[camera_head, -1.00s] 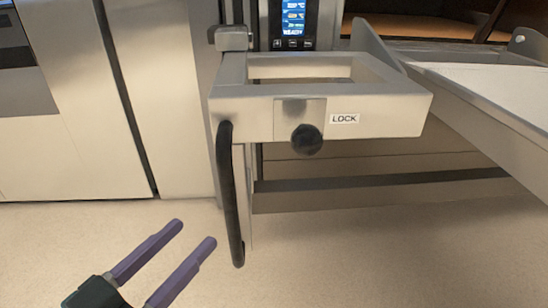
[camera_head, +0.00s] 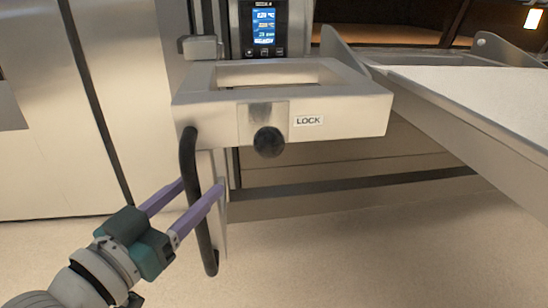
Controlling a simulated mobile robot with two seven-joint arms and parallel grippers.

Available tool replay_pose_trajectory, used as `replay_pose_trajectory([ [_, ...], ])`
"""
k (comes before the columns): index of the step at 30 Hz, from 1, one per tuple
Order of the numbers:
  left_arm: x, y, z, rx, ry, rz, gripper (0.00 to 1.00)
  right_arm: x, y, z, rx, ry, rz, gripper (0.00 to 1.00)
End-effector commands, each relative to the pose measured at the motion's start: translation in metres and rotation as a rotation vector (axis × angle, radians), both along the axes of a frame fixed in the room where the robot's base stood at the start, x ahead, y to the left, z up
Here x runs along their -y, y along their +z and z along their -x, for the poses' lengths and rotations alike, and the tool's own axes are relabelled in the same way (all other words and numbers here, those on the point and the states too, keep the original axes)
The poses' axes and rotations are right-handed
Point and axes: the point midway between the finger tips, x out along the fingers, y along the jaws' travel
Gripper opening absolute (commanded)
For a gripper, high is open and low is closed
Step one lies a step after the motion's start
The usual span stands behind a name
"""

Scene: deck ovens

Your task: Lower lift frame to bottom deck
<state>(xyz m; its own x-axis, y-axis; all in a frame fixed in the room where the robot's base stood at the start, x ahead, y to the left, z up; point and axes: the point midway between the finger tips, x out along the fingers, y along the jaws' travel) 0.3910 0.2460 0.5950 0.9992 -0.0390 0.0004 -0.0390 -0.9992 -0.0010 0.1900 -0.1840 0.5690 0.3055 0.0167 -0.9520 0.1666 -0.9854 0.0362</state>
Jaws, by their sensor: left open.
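The lift frame (camera_head: 345,118) is a pale metal bracket in front of the oven, with a rectangular opening in its top. A black knob (camera_head: 269,142) sits on its front plate beside a LOCK label (camera_head: 308,120). A black vertical handle (camera_head: 189,170) hangs from its left end. My left gripper (camera_head: 202,186) has two purple fingers. It is open, with one finger on each side of the handle in the picture; I cannot tell whether either touches it. My right gripper is not in view.
A control panel with a lit screen (camera_head: 264,27) stands behind the frame. A pale loading surface (camera_head: 480,95) with a metal side rail extends to the right. Steel cabinet fronts (camera_head: 35,150) stand at left. The floor (camera_head: 350,260) below is clear.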

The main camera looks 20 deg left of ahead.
Motion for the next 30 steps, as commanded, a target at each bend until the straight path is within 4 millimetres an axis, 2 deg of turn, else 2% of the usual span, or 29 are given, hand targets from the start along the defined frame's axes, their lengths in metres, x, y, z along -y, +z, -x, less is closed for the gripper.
replay_pose_trajectory([
  [9, 0.0003, 0.0003, -0.0033, -0.001, 0.0, 0.001, 0.56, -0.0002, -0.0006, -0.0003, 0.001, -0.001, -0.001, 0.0],
  [24, 0.0002, 0.0003, -0.0031, 0.0, 0.0, 0.001, 0.0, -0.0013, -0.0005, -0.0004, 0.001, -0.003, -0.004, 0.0],
  [30, 0.0002, 0.0003, -0.0031, 0.0, 0.0, 0.001, 0.0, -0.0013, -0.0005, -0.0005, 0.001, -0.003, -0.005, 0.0],
])
